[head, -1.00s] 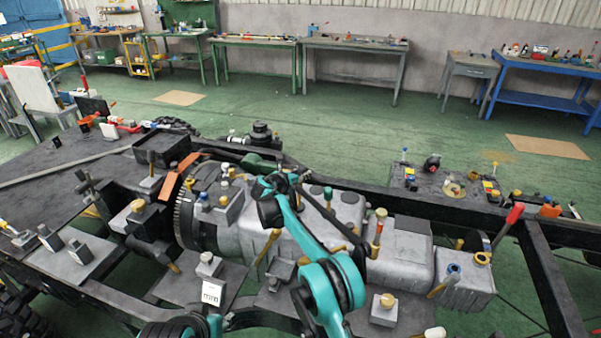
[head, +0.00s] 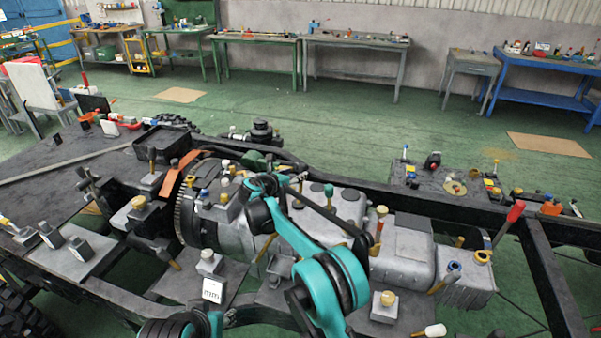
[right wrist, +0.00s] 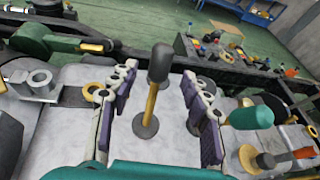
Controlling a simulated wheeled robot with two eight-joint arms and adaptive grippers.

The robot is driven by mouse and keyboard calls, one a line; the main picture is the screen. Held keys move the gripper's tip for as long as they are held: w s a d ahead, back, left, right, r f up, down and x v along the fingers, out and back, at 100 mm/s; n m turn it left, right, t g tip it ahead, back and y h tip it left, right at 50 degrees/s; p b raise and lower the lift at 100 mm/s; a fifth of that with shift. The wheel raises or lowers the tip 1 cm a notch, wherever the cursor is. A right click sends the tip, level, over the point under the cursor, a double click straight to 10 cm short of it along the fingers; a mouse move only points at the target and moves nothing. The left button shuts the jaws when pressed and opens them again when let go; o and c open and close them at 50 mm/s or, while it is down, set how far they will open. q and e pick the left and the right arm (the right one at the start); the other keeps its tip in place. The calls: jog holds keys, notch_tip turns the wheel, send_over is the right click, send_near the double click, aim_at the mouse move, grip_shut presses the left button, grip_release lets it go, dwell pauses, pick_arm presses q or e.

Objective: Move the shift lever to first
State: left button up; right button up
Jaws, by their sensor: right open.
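A lever with a black knob and a yellow shaft (right wrist: 153,92) stands nearly upright on a round base in the right wrist view. It appears to be the shift lever. My right gripper (right wrist: 159,98) is open, with one finger on each side of the lever and visible gaps between. My left gripper is not in view.
A teal knob (right wrist: 250,117) stands right of the right finger; it also shows in the head view (head: 328,190). A red-handled lever (head: 511,218) stands farther right. Black frame rails (head: 450,205) run behind the gearbox. Several small fittings crowd the chassis.

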jog(key=v, duration=0.5)
jog(key=shift+s+a+r, duration=0.1)
jog(key=shift+s, duration=0.05)
jog(key=s+d+r+m+g+y, duration=0.2)
jog(key=s+d+r+m, duration=0.1)
jog(key=s+d+m, duration=0.65)
jog(key=s+d+r+m+g+y, duration=0.15)
jog(key=s+d+r+m, duration=0.35)
jog(key=s+d, duration=0.6)
jog(key=s+f+m+y, duration=0.1)
jog(key=s+f+m, duration=0.2)
jog(key=s+m, duration=0.2)
jog(key=s+d+f+m+g+y, duration=0.1)
jog(key=s+f+m, duration=0.2)
jog(key=s, duration=0.9)
jog(key=s+f+m+y, duration=0.1)
jog(key=s+f+m, duration=0.3)
jog(key=s+m, duration=0.4)
jog(key=shift+s+d, duration=0.2)
jog(key=shift+s, duration=0.15)
